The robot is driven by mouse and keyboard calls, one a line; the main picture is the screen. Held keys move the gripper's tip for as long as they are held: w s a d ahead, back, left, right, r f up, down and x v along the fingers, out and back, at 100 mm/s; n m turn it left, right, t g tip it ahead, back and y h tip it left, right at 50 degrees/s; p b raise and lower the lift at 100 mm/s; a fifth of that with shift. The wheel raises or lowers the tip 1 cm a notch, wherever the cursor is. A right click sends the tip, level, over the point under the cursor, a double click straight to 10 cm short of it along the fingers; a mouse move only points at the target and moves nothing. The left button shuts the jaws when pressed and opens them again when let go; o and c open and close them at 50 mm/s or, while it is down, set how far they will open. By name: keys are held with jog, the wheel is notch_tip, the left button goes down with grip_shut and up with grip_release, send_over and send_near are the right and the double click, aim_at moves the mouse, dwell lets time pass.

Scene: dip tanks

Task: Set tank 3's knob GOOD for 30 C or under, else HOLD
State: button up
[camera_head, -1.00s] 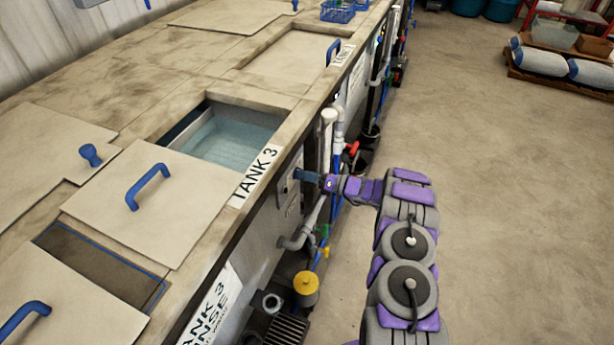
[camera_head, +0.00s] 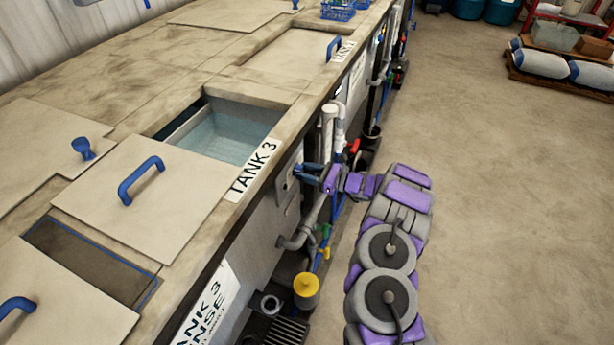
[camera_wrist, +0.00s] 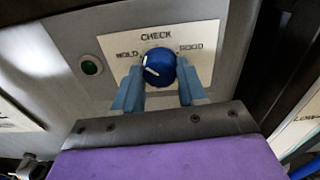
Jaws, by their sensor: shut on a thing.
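The blue check knob (camera_wrist: 161,66) sits on a pale plate (camera_wrist: 117,42) marked CHECK, with HOLD at the left and GOOD at the right. White marks show on the knob's left half; its exact setting is hard to read. My gripper (camera_wrist: 160,90) has one blue finger on each side of the knob and is shut on it. In the head view, my gripper (camera_head: 305,175) reaches the front panel below the TANK 3 label (camera_head: 252,170). Tank 3 (camera_head: 222,136) is partly open and shows pale blue liquid. No temperature reading is legible.
A dark green round button or lamp (camera_wrist: 91,66) is left of the plate. Pipes (camera_head: 328,135) and a red valve handle (camera_head: 354,146) stand close beside my gripper. A yellow-capped fitting (camera_head: 306,284) is lower down.

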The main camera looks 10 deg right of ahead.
jog(key=shift+f+n+b, duration=0.15)
jog(key=shift+n+b, duration=0.6)
jog(key=shift+n, duration=0.35)
jog(key=o, duration=0.9)
jog(key=shift+w, duration=0.1)
jog(key=shift+o, duration=0.8)
jog(key=shift+d, duration=0.1)
jog(key=p+v, duration=0.3)
jog(key=v, duration=1.4)
jog(key=shift+p, duration=0.4)
